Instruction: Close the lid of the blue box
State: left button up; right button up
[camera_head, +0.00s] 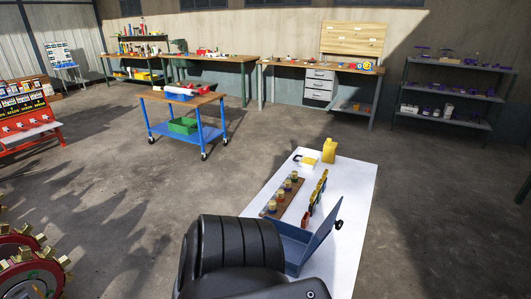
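The blue box (290,246) stands on the white table, and my black arm covers part of it. Its lid (320,236) stands up open on the right side, tilted away from the box. A small black part (338,225) shows at the lid's right edge; I cannot tell whether it is a knob or part of a gripper. One of my black arm links fills the bottom middle, close in front of the box. I make out no fingers of either gripper.
On the white table (352,200) are a brown rack (271,208) with several gold-topped pieces, yellow-and-dark items (319,190) and a yellow container (329,150). A blue cart (180,138) stands farther back. The floor to the right is clear.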

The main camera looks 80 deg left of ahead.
aim_at(325, 228)
jog(key=u, duration=0.25)
jog(key=i, duration=0.9)
jog(key=u, duration=2.4)
